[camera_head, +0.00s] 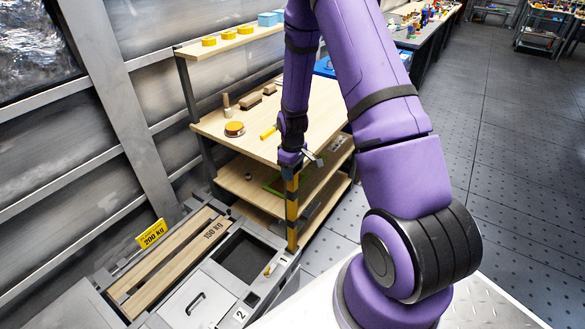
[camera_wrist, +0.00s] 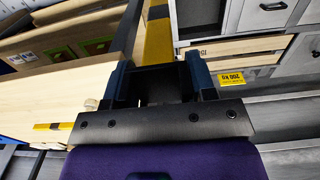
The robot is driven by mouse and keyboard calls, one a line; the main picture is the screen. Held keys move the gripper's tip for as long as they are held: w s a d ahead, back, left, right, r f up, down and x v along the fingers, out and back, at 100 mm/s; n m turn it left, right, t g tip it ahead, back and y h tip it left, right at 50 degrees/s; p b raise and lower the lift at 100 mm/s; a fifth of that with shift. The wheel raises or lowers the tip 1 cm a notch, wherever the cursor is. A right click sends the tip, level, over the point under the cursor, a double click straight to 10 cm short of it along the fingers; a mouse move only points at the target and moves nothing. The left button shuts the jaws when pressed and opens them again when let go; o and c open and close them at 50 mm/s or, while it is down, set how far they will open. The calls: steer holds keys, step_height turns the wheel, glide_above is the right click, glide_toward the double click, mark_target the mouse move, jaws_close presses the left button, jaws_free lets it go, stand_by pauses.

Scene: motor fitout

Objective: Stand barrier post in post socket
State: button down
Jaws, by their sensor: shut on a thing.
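The barrier post (camera_head: 292,210) is a slim bar with yellow and black bands. It hangs close to upright below my gripper (camera_head: 291,162), which is shut on its upper part. The post's lower end is beside the right edge of the grey cabinet in the head view; I cannot tell whether it touches anything. In the wrist view, the post's yellow and black length (camera_wrist: 157,42) runs away from between the fingers of my gripper (camera_wrist: 160,78). I cannot make out the post socket for certain in either view.
The grey cabinet (camera_head: 190,300) has wooden slats and a yellow 200 KG sign (camera_head: 151,234). Open floor (camera_head: 510,150) lies to the right.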

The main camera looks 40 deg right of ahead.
steer(key=shift+f, duration=1.4)
stand_by(1.9)
steer(key=shift+c, duration=1.8)
jaws_free()
step_height(320, 180, up, 11)
steer(key=shift+f, duration=0.1)
